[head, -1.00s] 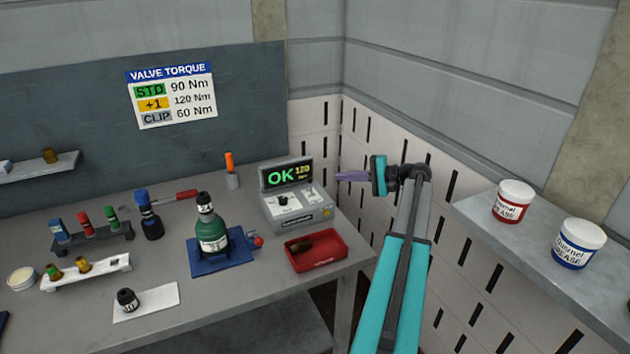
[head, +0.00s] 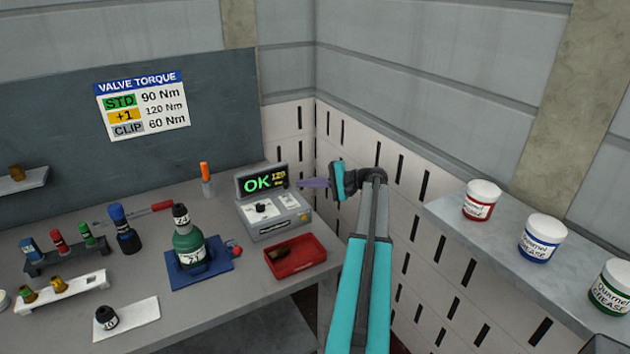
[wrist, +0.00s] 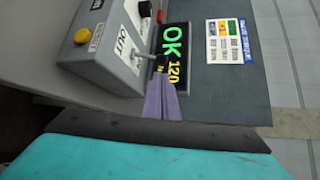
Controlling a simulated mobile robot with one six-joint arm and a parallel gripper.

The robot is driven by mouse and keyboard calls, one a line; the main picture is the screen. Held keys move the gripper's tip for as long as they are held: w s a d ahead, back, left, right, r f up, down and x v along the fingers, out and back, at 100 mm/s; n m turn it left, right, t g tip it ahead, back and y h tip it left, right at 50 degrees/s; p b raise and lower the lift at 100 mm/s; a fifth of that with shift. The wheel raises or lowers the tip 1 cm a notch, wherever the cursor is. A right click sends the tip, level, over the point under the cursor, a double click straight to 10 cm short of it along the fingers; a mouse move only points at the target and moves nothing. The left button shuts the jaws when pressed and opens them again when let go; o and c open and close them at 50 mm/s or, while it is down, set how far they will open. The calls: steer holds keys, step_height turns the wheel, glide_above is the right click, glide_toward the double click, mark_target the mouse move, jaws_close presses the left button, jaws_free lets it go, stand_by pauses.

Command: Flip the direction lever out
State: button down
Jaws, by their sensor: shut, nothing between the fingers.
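The grey tester box (head: 275,225) stands at the bench's back right, its screen (head: 262,182) reading OK and 120. In the wrist view, a short silver lever (wrist: 148,58) sticks out of the box's panel beside the printed word OUT (wrist: 124,45). Which way it is thrown is hard to tell. My gripper (head: 300,183) is shut and empty, its purple fingers at the right edge of the screen. In the wrist view the fingertips (wrist: 160,76) appear close to the lever's end; contact cannot be told.
A red tray (head: 295,262) with a dark part lies in front of the box. A green bottle-like valve (head: 188,248) stands on a blue mat to the left. A yellow RESET button (wrist: 82,36) is on the box. A shelf (head: 510,255) with white jars is at the right.

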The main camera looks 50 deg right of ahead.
mark_target(287, 192)
steer(key=shift+p+x, duration=0.7)
steer(key=shift+x, duration=1.55)
steer(key=shift+w+a+b, duration=0.1)
steer(key=shift+a+b, duration=0.15)
steer(key=shift+b, duration=0.25)
